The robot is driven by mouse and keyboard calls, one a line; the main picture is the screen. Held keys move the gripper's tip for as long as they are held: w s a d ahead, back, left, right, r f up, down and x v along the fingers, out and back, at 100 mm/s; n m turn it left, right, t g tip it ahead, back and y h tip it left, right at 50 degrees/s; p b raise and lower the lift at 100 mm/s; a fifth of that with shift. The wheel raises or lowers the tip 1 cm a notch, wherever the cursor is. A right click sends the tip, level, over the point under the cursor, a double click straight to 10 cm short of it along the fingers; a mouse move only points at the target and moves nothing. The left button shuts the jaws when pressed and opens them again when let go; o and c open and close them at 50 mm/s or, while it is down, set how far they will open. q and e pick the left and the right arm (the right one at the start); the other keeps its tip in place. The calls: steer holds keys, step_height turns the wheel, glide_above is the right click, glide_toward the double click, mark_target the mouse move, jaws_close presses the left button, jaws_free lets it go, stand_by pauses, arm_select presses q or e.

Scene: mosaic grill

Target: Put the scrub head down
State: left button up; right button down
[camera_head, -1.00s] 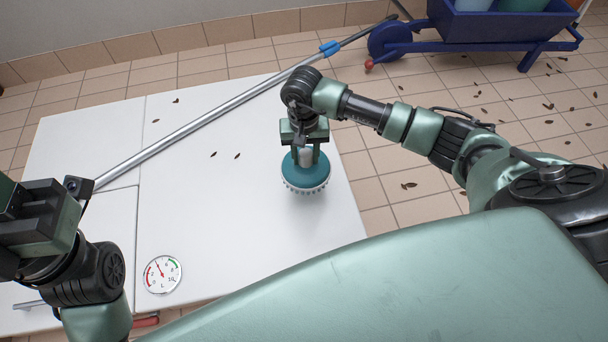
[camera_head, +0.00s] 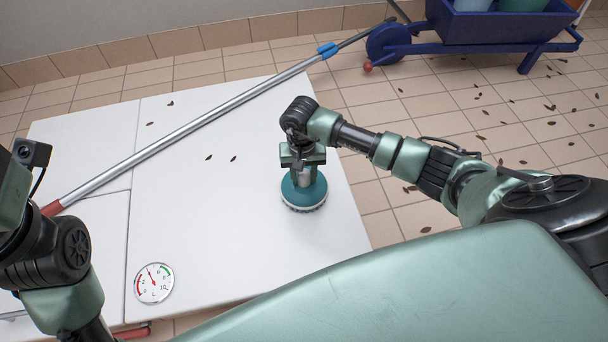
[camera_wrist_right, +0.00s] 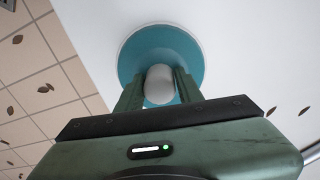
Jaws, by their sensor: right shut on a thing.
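The scrub head is a round teal disc with a pale bristle rim and a grey-white stub on top. In the head view the scrub head (camera_head: 304,196) is over the right part of the white table (camera_head: 220,235). My right gripper (camera_head: 303,172) points down and is shut on its stub. The right wrist view shows the scrub head (camera_wrist_right: 190,58) beyond both fingers, with the stub between them. I cannot tell whether the bristles touch the table. My left arm is at the left edge of the head view; its gripper fingers are out of sight.
A long silver pole (camera_head: 200,122) with a blue collar and red end lies diagonally across the table. A round dial gauge (camera_head: 154,283) is near the front. Dry leaves are scattered about. A blue cart (camera_head: 480,28) stands on the tiled floor behind.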

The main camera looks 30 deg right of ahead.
steer(key=c, duration=0.9)
jaws_free()
